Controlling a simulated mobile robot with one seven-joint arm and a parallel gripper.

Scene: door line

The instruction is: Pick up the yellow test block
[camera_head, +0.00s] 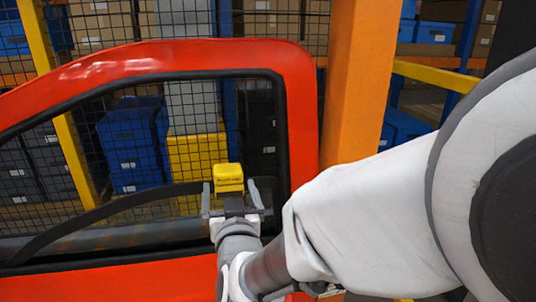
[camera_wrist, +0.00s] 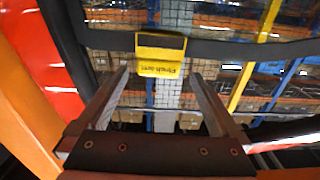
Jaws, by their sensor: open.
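The yellow test block (camera_head: 228,178) shows just beyond my gripper in the head view, against the window opening of a red door (camera_head: 185,55). In the wrist view the block (camera_wrist: 160,53) is ahead, overlapping a dark bar, with dark lettering on its yellow face and a darker recessed face. My gripper (camera_head: 231,197) is open, and its two fingers point towards the block. In the wrist view my gripper (camera_wrist: 160,74) has its fingers spread to either side below the block, with nothing between them. I cannot tell the exact gap to the block or what supports it.
The red door's black-edged window surrounds the area around my gripper. An orange post (camera_head: 358,80) stands right of the door. Behind are wire mesh, blue bins (camera_head: 133,145), brown boxes and a larger yellow object (camera_head: 194,150). The window opening left of my gripper looks clear.

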